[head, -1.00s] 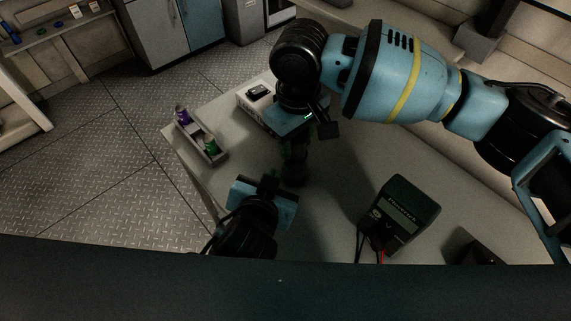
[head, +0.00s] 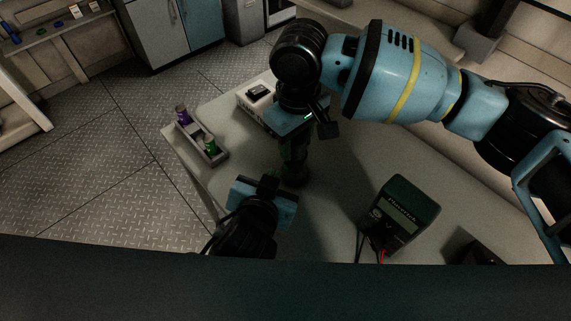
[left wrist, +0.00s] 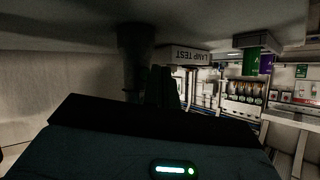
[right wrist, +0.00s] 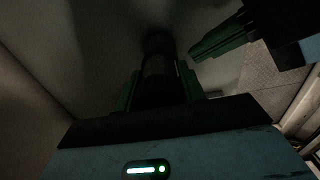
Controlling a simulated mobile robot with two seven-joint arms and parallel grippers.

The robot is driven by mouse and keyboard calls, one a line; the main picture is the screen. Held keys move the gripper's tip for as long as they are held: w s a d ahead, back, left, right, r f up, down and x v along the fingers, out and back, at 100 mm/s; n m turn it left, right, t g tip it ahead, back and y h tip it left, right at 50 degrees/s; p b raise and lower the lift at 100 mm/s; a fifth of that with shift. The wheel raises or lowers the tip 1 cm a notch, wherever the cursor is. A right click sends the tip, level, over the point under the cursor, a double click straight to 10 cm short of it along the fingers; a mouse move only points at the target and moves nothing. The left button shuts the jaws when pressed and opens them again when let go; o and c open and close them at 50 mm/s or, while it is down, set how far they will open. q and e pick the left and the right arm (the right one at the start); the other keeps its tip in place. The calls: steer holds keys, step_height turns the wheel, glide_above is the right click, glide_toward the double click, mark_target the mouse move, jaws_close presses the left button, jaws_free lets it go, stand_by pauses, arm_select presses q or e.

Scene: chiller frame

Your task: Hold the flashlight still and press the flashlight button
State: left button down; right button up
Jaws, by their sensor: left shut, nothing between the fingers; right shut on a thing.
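The dark flashlight (head: 296,174) stands upright on the table, its upper part hidden by my right gripper in the head view. My right gripper (head: 297,148) is shut on it from above. In the right wrist view the flashlight (right wrist: 157,58) sits between the green fingers. My left gripper (head: 273,177) is shut and empty, low over the table just left of the flashlight. The left wrist view, which looks upside down, shows its fingers (left wrist: 164,86) close beside the flashlight (left wrist: 134,48); I cannot tell whether they touch. The flashlight button cannot be made out.
A white lamp test box (head: 258,92) stands behind the flashlight. A small grey tray (head: 215,157) with purple and green items is at the table's left edge. A dark green multimeter (head: 401,212) with leads lies right. The table between flashlight and multimeter is clear.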

arm_select(q)
steer(key=shift+w+d, duration=0.1)
stand_by(0.7)
steer(key=shift+w+d, duration=0.2)
steer(key=shift+w, duration=0.05)
steer(key=shift+w+d, duration=0.2)
steer(key=shift+d, duration=0.05)
stand_by(0.9)
steer(key=shift+s+a, duration=0.55)
stand_by(0.3)
steer(key=shift+s+a, duration=1.75)
